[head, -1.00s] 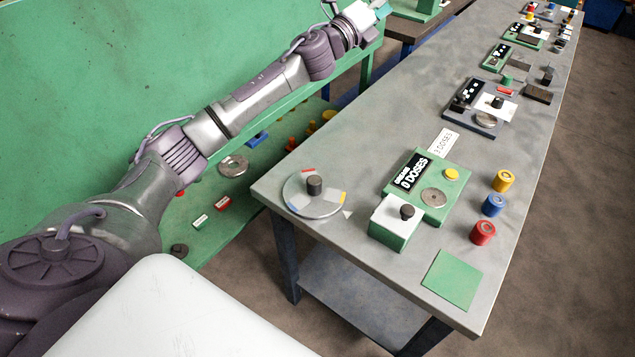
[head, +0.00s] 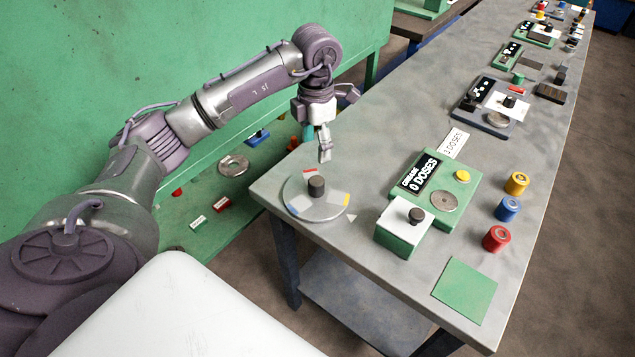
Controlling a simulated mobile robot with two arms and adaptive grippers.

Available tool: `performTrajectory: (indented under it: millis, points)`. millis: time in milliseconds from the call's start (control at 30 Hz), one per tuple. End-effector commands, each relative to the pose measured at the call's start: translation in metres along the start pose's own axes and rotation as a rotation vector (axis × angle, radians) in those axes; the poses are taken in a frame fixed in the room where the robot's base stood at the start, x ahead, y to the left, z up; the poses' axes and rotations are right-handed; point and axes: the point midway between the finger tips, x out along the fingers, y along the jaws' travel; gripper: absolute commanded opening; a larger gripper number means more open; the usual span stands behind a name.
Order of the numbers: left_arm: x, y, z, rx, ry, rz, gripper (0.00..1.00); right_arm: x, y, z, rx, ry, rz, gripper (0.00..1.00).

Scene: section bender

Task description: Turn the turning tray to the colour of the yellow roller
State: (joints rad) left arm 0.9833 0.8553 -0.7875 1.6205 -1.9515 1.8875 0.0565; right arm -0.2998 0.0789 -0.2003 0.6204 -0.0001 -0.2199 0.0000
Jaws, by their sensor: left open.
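The turning tray (head: 318,209) is a grey disc with a dark central knob (head: 316,186), near the left corner of the grey table. Its rim carries a red patch at the back, a yellow patch at the right and a blue patch at the left. A small pale triangular marker (head: 351,218) lies just right of it, near the yellow patch. The yellow roller (head: 516,183) stands on the right side of the table. My left gripper (head: 325,157) points down above the tray's back edge, open and apart from the knob. My right gripper is not in view.
A blue roller (head: 507,209) and a red roller (head: 496,238) stand in front of the yellow one. A green dispenser (head: 458,190) reading "0 DOSES" is right of the tray. A white-topped green box (head: 402,237) and a green mat (head: 465,290) are nearer.

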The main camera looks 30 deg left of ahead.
Motion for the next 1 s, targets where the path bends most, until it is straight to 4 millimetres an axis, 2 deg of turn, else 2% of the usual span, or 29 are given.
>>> performTrajectory:
  millis: [167, 400, 600, 800, 1000]
  points:
    - [0.029, -0.002, -0.001, 0.001, 0.004, -0.007, 0.65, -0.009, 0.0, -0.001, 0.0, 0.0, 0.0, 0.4]
    - [0.081, -0.002, -0.001, 0.002, 0.003, -0.007, 0.65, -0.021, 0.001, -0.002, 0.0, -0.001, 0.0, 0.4]
    - [0.114, -0.002, 0.001, 0.003, 0.0, -0.008, 0.65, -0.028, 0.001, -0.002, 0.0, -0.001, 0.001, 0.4]
    - [0.129, -0.002, 0.001, 0.004, -0.002, -0.006, 0.65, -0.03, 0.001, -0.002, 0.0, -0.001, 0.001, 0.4]
    - [0.131, -0.002, 0.001, 0.004, -0.003, -0.005, 0.65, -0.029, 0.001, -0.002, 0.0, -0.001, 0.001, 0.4]
